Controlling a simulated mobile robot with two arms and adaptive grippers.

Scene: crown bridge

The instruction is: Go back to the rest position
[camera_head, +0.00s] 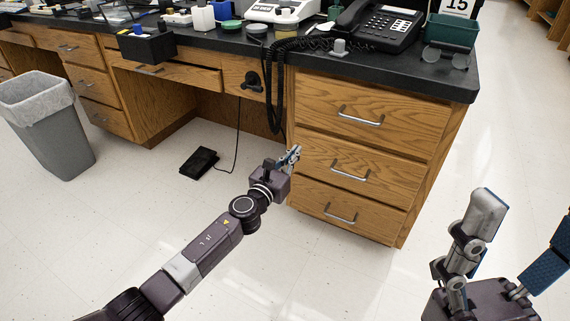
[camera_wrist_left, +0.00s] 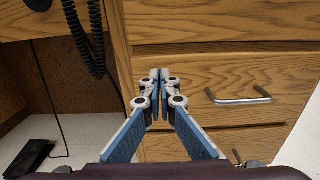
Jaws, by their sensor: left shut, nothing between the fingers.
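My left gripper (camera_head: 296,154) reaches in from the lower left of the head view. It is in front of the wooden drawer cabinet (camera_head: 372,138), near the left edge of its drawers. In the left wrist view its two blue-and-grey fingers (camera_wrist_left: 160,76) meet at the tips, with nothing between them. My right gripper (camera_head: 527,213) shows large at the lower right of the head view. Its fingers are spread wide apart and nothing shows between them; its outer finger is cut off by the picture's edge.
The black counter (camera_head: 440,75) carries a telephone (camera_head: 377,25), a white scale (camera_head: 283,10) and a green bin (camera_head: 452,32). A coiled cord (camera_head: 277,90) hangs down its front. A black pedal (camera_head: 199,162) lies on the floor. A grey trash bin (camera_head: 50,130) stands left. The floor at right is clear.

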